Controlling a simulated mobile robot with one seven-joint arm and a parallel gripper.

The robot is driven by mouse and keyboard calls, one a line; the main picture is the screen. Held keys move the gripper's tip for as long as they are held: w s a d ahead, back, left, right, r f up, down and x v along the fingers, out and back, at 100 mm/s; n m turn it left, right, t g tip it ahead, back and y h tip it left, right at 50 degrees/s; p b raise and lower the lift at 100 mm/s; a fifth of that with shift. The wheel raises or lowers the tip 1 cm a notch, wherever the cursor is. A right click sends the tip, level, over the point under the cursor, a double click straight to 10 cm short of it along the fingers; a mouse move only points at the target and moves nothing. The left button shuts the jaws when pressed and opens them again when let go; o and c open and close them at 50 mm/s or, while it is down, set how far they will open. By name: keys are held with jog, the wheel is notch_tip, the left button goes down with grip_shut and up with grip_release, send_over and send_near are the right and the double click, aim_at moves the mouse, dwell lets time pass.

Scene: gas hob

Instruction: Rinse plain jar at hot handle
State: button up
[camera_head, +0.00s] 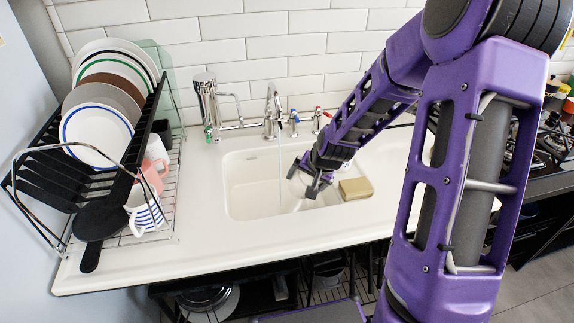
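My gripper (305,181) reaches over the right part of the white sink basin (239,185). Its fingers are apart, with a pale, rounded, see-through thing between them that looks like the plain jar (300,187). The jar is small and faint against the basin, so its tilt and mouth are unclear. A chrome tap (271,108) stands behind the basin, and a thin water stream (281,185) falls from it, left of my gripper. A red-marked handle (318,119) is right of the tap, and a blue-marked handle (293,120) is nearer it.
A dish rack (166,205) with plates, mugs and a black utensil fills the left side. A chrome cylinder with a spout (207,105) stands behind. The hob (553,140) is at right.

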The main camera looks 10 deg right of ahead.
jog(key=shift+s+d+r+p, duration=0.2)
jog(key=shift+s+r+p, duration=0.5)
jog(key=shift+p, duration=0.2)
jog(key=shift+s+d+r+p, duration=0.2)
jog(key=shift+s+r+p, duration=0.5)
jog(key=shift+p, duration=0.15)
jog(key=shift+s+d+r+p, duration=0.2)
jog(key=shift+s+r+p, duration=0.35)
jog(key=shift+p, duration=0.2)
jog(key=shift+s+d+r+p, duration=0.1)
jog(key=shift+s+p, duration=0.25)
jog(key=shift+s, duration=0.1)
